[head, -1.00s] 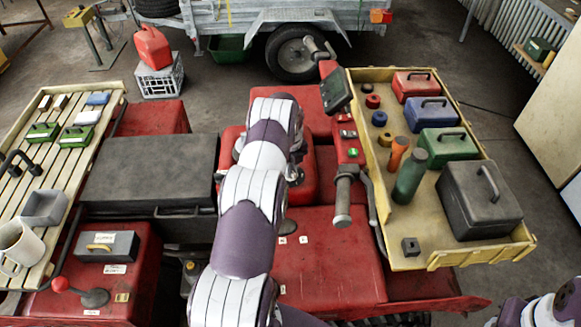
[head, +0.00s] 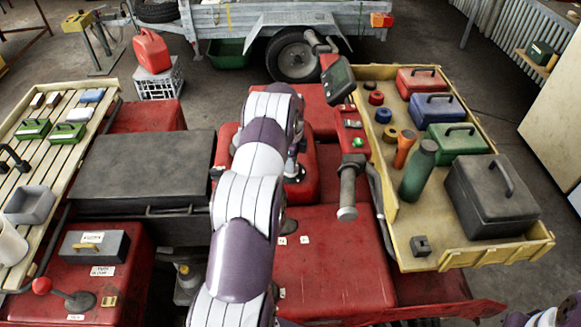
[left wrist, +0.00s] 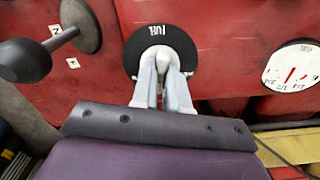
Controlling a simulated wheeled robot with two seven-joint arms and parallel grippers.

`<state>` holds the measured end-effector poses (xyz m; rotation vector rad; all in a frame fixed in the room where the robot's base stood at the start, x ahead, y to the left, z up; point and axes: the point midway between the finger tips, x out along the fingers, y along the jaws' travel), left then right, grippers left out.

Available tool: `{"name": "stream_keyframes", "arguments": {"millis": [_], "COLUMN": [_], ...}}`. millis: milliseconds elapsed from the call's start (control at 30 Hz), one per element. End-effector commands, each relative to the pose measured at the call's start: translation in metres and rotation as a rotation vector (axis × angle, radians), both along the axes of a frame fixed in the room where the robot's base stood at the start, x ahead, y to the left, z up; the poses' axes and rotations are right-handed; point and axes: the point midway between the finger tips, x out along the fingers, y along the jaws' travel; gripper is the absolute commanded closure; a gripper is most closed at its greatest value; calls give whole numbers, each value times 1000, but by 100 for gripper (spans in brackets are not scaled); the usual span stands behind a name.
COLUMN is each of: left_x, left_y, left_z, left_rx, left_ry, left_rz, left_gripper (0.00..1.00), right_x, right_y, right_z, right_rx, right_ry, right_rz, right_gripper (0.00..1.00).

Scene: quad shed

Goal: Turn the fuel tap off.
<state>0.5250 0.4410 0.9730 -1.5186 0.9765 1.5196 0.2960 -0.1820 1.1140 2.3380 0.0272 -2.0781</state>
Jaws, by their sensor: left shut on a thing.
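The fuel tap shows in the left wrist view as a round black plate (left wrist: 135,48) marked FUEL on a red panel, with a pale rounded handle at its middle. My left gripper (left wrist: 161,75) is shut on the tap handle, its two pale fingers on either side of it. The fingers hide much of the handle, so I cannot tell which way it points. In the head view my left arm crosses the red bodywork and hides the tap. My right gripper is out of view.
In the left wrist view a black-knobbed lever (left wrist: 28,60) stands left of the tap and a white fuel gauge (left wrist: 292,67) sits to its right. The handlebar grip (head: 347,195) and the yellow tray (head: 440,262) of boxes and bottles lie right of my arm.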

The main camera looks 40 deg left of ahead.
Motion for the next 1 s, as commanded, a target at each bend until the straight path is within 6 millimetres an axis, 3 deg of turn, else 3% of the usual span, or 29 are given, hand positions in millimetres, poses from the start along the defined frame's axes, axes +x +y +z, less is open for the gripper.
{"name": "stream_keyframes", "arguments": {"millis": [400, 1000], "left_x": [2, 3], "left_y": [1, 2], "left_z": [3, 5], "left_rx": [4, 5], "left_ry": [-8, -10], "left_rz": [221, 270], "left_gripper": [100, 100], "right_x": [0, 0], "right_y": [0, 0], "right_z": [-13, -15], "right_rx": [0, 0], "right_ry": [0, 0], "right_rz": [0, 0], "right_gripper": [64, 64]}}
